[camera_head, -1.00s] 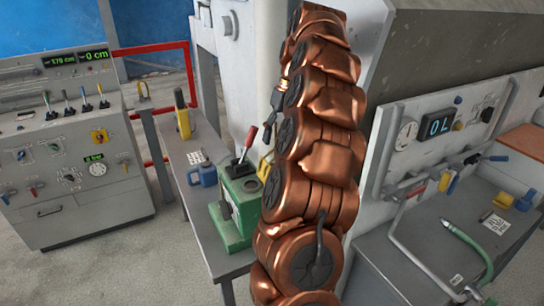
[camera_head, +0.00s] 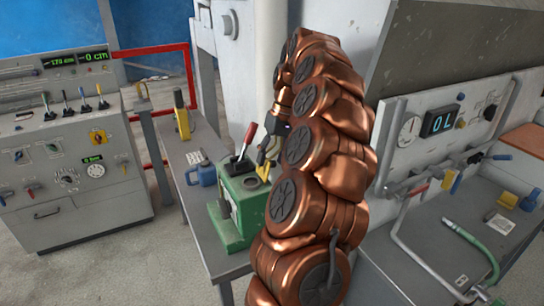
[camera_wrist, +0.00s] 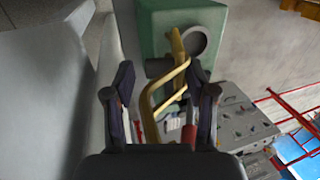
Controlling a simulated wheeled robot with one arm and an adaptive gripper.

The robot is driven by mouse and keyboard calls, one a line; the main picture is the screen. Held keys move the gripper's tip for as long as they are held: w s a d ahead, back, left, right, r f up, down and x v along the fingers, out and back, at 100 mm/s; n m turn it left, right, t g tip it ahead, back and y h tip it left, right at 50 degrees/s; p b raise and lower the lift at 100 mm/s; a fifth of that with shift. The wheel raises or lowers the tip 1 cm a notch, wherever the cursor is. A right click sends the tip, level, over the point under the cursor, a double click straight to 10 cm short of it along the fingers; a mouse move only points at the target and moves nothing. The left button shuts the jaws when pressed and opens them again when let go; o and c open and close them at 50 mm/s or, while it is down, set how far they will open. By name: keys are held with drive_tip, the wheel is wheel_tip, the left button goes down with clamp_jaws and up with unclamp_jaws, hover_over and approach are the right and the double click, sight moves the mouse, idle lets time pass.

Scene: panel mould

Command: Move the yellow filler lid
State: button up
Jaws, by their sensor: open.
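The yellow filler lid (camera_head: 262,172) stands on top of the green machine box (camera_head: 236,220) on the grey bench. In the wrist view the lid (camera_wrist: 172,80) is a bent yellow bar lying between my two fingers, on the green box (camera_wrist: 165,20). My gripper (camera_head: 268,150) is above the box, close to the lid. In the wrist view my gripper (camera_wrist: 160,75) is open, one finger on each side of the lid. I cannot tell whether either finger touches it. My arm hides part of the box in the head view.
A red-handled lever (camera_head: 245,142) rises from the box close to my gripper. A control console (camera_head: 70,150) is further left. A gauge panel (camera_head: 440,130) is at the right.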

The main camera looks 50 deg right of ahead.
drive_tip(key=shift+c, duration=0.2)
drive_tip(key=shift+f, duration=0.1)
drive_tip(key=c, duration=1)
drive_tip(key=shift+o, duration=0.2)
